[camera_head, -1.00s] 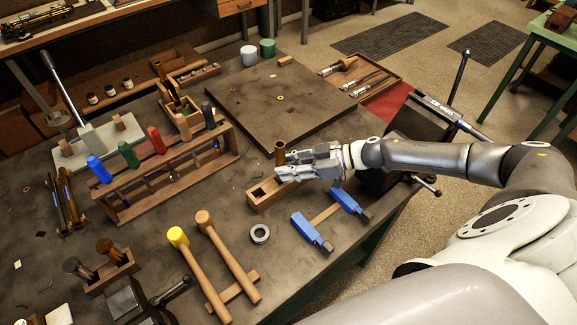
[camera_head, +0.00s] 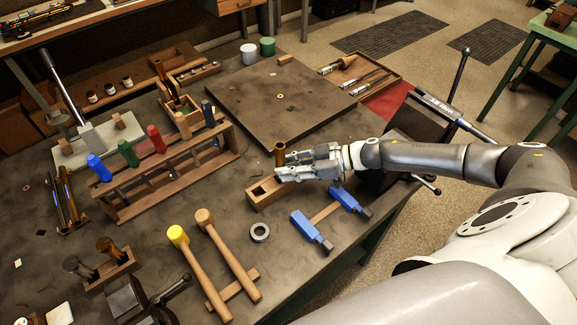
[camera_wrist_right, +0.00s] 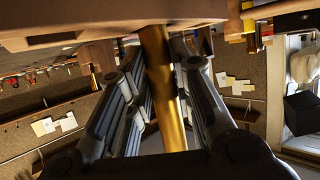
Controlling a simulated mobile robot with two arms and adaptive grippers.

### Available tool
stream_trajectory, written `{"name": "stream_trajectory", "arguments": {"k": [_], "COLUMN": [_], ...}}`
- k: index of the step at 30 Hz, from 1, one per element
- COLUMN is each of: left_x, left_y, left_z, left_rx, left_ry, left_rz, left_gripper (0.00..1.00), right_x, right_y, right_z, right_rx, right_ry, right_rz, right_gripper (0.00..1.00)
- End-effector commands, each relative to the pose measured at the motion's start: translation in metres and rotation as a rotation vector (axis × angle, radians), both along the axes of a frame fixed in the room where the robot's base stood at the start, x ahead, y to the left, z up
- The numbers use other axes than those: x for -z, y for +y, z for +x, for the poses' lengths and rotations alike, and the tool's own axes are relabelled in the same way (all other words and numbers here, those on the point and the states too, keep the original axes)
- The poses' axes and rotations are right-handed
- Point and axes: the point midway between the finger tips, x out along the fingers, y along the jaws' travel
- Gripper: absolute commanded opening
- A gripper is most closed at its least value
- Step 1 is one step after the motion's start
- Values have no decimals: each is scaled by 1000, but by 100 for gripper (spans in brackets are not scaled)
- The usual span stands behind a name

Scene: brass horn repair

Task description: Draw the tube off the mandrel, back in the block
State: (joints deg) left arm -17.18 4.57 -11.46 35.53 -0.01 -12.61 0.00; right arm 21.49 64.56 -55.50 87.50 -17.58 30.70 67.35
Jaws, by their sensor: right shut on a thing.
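A short brass tube (camera_head: 280,154) stands upright at the far end of a small wooden block (camera_head: 264,199), which has a square opening in its top. My right gripper (camera_head: 284,164) comes in from the right and is shut on the tube, just above the block. In the right wrist view the brass tube (camera_wrist_right: 166,90) runs between the two fingers and meets a wooden edge (camera_wrist_right: 110,28) at the top. The gripper hides how deep the tube sits in the block. I cannot make out the mandrel for certain. My left gripper is out of view.
Blue-jawed clamps (camera_head: 311,231) lie close in front of the block, with a metal ring (camera_head: 260,232) beside them. A yellow mallet (camera_head: 178,236) and a tool rack (camera_head: 180,170) are to the left. A dark vise (camera_head: 418,120) stands behind my right arm. A flat board (camera_head: 300,112) lies beyond.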

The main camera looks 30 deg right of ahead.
Motion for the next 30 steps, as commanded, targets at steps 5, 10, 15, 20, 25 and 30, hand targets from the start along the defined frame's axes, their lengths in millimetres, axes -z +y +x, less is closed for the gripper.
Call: {"name": "stream_trajectory", "arguments": {"k": [5, 10, 15, 20, 25, 30], "left_x": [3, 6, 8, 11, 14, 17], "left_y": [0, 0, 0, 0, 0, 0], "left_z": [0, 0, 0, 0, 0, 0], "left_rx": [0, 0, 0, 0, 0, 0], "left_ry": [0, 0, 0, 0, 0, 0], "left_rz": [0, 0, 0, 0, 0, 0], "left_gripper": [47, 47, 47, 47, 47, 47], "right_x": [5, 10, 14, 19, 26, 33], "right_y": [0, 0, 0, 1, 1, 2], "right_z": [0, 0, 0, -1, -2, -4], "right_rx": [0, 0, 0, -1, -2, -2], "right_ry": [0, 0, 0, 2, 6, 12], "right_rz": [1, 1, 1, 2, 2, 4], "right_gripper": [0, 0, 0, 0, 0, 0]}}
